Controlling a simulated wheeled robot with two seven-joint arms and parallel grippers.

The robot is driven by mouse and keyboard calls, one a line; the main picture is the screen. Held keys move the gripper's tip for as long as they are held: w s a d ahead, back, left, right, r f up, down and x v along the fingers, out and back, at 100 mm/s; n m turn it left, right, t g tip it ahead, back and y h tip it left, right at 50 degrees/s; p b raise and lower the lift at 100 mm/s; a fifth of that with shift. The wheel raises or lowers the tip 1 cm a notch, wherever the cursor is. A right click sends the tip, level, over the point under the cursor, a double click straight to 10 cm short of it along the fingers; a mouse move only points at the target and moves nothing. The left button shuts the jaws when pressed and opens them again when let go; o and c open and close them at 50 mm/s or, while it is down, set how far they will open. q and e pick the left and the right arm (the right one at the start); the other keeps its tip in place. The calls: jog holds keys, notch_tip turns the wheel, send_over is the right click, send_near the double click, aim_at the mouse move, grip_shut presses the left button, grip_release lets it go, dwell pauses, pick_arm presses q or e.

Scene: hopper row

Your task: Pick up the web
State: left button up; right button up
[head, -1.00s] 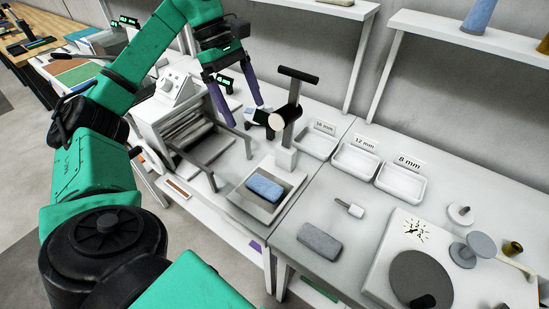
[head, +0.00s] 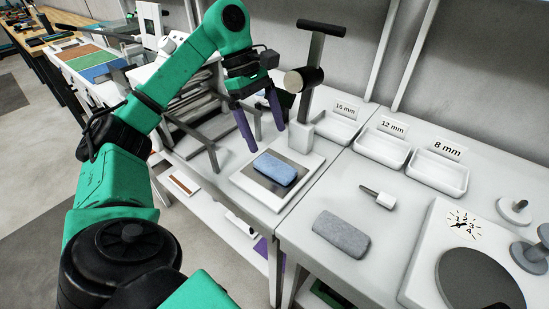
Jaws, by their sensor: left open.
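A soft blue pad (head: 275,168), which looks like the web, lies flat in a shallow grey-white tray (head: 250,190) under a black-handled press (head: 312,85). A similar grey pad (head: 342,233) lies on the white table to the right; which pad the task means is not marked. My left gripper (head: 266,138) has two purple fingers, open and empty, hanging just above and behind the blue pad, apart from it. My right gripper is not in view.
Labelled white trays (head: 381,148) stand empty behind on the table. A small grey-handled tool (head: 377,196) lies nearby. A dial device with a round plate (head: 480,280) is at the right. A roller machine (head: 198,100) stands left of the press.

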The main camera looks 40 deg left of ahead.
aim_at(279, 168)
pick_arm(q)
jog(key=x, duration=0.8)
jog(key=shift+w+f, duration=0.1)
jog(key=shift+f, duration=0.3)
jog(key=shift+f, duration=0.15)
jog(key=c, duration=1.4)
